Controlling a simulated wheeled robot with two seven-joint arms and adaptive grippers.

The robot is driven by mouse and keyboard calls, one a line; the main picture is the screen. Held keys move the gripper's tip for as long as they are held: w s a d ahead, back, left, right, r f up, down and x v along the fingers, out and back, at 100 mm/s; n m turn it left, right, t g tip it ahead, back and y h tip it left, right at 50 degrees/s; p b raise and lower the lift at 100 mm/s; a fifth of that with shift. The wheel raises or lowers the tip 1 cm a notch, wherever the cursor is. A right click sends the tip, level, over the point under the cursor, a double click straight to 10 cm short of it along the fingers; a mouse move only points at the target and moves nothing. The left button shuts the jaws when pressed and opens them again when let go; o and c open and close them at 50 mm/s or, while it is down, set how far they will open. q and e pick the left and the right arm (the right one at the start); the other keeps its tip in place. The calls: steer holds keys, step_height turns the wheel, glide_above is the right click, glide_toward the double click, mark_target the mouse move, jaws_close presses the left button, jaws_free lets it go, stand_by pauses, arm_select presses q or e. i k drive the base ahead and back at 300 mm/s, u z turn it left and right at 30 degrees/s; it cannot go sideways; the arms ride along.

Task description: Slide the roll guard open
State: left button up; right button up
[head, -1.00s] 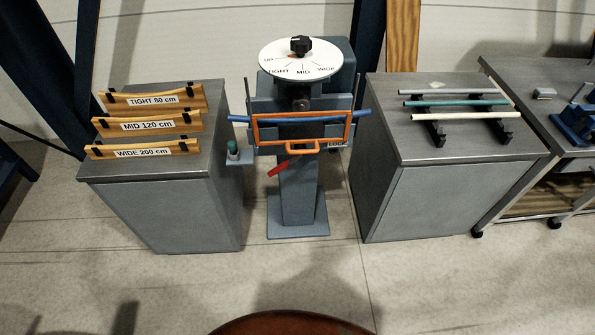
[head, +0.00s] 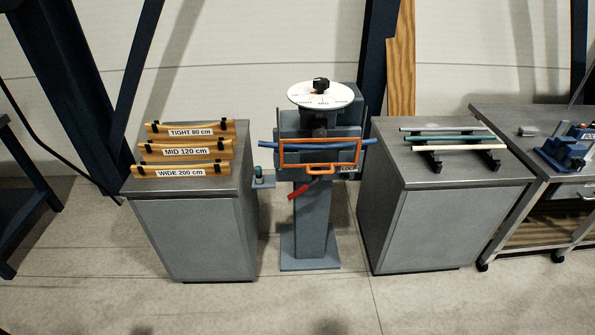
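The roll guard is an orange rectangular frame (head: 345,167) with a small orange handle (head: 320,171) at its lower middle. It sits across the front of a blue-grey bending machine (head: 312,225) on a pedestal. A blue tube (head: 271,144) runs across the machine behind the frame and sticks out on both sides. A red lever (head: 298,191) hangs below the guard, with a label partly reading LOCK (head: 348,169) at the right. A white dial (head: 335,95) with a black knob (head: 321,85) is on top. Neither of my grippers is in view.
A left grey cabinet (head: 195,235) holds wooden gauges marked TIGHT, MID and WIDE. A right grey cabinet (head: 435,225) carries a rack with three tubes (head: 450,138). A wheeled bench (head: 535,190) stands at far right. The floor (head: 310,305) in front is clear.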

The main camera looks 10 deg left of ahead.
mark_target(307, 165)
steer(key=u, duration=0.6)
steer(key=i, duration=1.2)
steer(key=z, duration=0.45)
